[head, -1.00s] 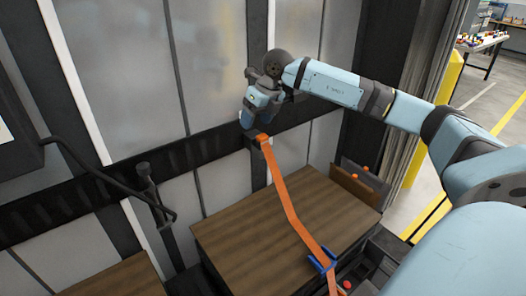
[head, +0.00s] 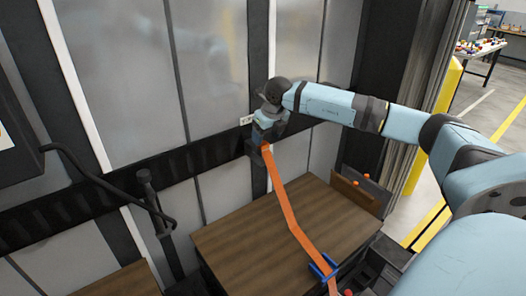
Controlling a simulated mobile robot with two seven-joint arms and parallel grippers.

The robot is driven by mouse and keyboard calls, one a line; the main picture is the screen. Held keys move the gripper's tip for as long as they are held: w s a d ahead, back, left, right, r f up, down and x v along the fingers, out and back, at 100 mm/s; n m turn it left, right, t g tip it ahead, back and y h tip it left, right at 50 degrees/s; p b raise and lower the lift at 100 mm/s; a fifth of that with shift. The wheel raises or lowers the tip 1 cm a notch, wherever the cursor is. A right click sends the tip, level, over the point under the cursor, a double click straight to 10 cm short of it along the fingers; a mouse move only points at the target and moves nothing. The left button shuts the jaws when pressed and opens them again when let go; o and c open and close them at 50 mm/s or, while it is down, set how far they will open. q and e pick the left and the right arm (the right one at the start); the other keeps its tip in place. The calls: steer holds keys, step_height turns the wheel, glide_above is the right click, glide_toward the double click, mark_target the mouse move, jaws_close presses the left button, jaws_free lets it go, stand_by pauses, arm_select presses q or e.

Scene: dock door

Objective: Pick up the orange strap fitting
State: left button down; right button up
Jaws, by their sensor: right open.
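The orange strap (head: 292,222) hangs from the dark horizontal rail on the wall and slopes down to the right across a wooden box top. Its upper end is at the rail, where my right gripper (head: 260,146) now covers the orange fitting, at least in part. The right gripper points down at that end with its jaws open; whether the fingers are around the fitting or only beside it, I cannot tell. A blue buckle (head: 323,266) sits on the lower part of the strap. My left gripper is not in view.
The dark rail (head: 200,153) runs across the grey panelled wall. The brown wooden box (head: 245,235) stands below the strap. A black bent handle (head: 110,187) sticks out at left. A yellow post (head: 437,115) and open floor are at right.

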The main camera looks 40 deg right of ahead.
mark_target(264, 144)
steer(key=x, duration=0.4)
steer(key=shift+a, duration=0.15)
steer(key=shift+s, duration=0.1)
steer(key=c, duration=1.1)
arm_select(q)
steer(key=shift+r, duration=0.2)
arm_select(e)
steer(key=shift+o, duration=0.2)
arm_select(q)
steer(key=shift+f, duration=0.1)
arm_select(e)
steer(key=shift+r, duration=0.1)
